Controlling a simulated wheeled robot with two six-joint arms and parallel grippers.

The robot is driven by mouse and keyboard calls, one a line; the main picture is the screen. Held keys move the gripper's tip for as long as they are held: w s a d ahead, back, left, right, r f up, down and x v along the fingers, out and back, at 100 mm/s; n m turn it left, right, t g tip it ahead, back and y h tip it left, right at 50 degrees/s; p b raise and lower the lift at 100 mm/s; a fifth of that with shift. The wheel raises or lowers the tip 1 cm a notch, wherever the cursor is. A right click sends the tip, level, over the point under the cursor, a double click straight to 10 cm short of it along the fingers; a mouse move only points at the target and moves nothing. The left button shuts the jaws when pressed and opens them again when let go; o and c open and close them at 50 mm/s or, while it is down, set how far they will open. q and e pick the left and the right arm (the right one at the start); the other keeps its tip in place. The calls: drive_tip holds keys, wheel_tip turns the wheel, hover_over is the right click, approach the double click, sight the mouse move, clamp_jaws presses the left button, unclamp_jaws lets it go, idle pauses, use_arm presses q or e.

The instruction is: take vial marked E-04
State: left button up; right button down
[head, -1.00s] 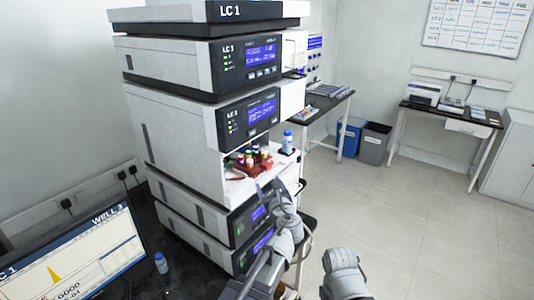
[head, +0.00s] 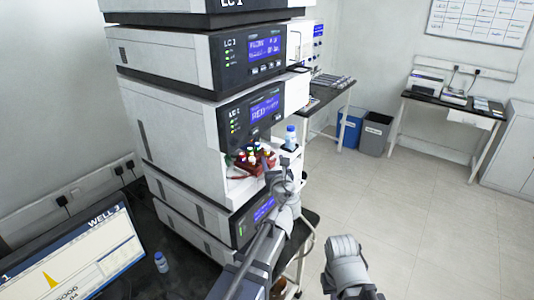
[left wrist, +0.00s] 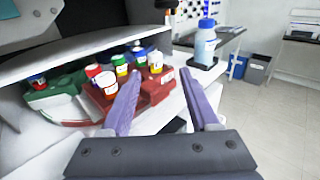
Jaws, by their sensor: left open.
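A red rack (left wrist: 123,97) holds several small vials in the open bay of the instrument stack; it also shows in the head view (head: 243,166). Its vials have differently coloured caps, including a yellow-and-white one (left wrist: 155,62), a green one (left wrist: 120,66) and a white-and-red one (left wrist: 106,84). Their markings are too small to read, so I cannot tell which is E-04. My left gripper (left wrist: 161,75) is open and empty, its purple fingers pointing at the rack's right end, with the left finger partly covering the rack's front.
A green tray section (left wrist: 55,92) with a red-capped vial (left wrist: 37,82) lies left of the rack. A blue-capped bottle (left wrist: 205,42) stands just right of the bay. The instrument housing overhangs the vials. A monitor (head: 75,255) is at lower left; floor is clear at right.

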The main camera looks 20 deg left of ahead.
sight(268, 151)
use_arm(q)
drive_tip(key=shift+w+a, duration=0.3)
drive_tip(key=shift+w, duration=0.1)
drive_tip(key=x, duration=0.4)
drive_tip(key=shift+w+a, duration=0.1)
drive_tip(key=shift+a, duration=0.25)
drive_tip(key=shift+r, duration=0.1)
drive_tip(key=shift+c, duration=0.3)
clamp_jaws()
